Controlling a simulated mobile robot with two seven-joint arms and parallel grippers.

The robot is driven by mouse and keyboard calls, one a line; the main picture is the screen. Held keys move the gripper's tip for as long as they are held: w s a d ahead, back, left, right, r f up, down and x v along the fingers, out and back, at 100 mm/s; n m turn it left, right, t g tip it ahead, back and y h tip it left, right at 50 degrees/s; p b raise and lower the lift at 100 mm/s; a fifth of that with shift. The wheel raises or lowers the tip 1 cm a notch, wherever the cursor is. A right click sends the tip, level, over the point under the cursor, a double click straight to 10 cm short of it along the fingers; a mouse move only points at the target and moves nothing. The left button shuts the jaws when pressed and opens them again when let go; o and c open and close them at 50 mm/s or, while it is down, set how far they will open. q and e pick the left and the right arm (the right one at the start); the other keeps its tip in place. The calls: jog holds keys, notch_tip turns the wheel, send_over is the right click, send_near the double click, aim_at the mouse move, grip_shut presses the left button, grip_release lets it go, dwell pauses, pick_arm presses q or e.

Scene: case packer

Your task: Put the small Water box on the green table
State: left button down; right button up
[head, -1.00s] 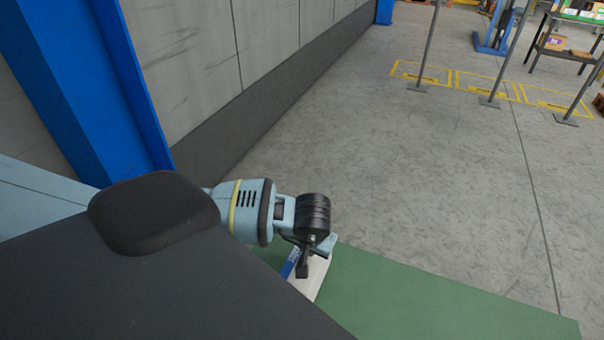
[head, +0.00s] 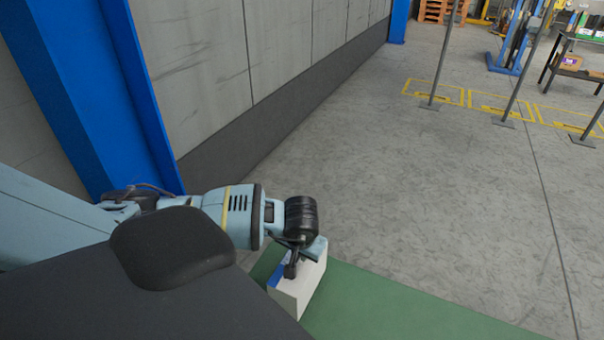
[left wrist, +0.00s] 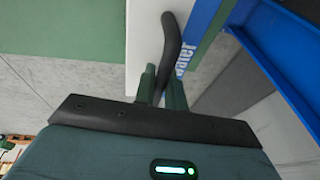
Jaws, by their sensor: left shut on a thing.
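The small Water box (head: 296,291) is white with a blue panel. My left gripper (head: 291,262) is shut on its upper part, in the lower middle of the head view. The green table (head: 400,312) lies under and to the right of the box in the head view. I cannot tell whether the box's bottom touches the table. The green table also shows in the left wrist view (left wrist: 65,28). My right gripper is out of view.
A blue pillar (head: 100,90) and a grey wall (head: 260,50) stand to the left and behind. Thin grey posts (head: 440,60) and a dark shelf table (head: 575,65) stand far off to the right. The table's right part is bare.

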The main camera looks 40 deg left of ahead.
pick_arm(q)
jog(key=shift+f+b, duration=0.4)
jog(key=shift+f, duration=0.75)
jog(key=c, duration=1.5)
grip_release()
jog(key=shift+o, duration=0.2)
jog(key=shift+d+r, duration=0.1)
jog(key=shift+r, duration=0.45)
jog(key=v, duration=1.1)
jog(key=shift+p, duration=0.35)
jog(key=shift+s, duration=0.1)
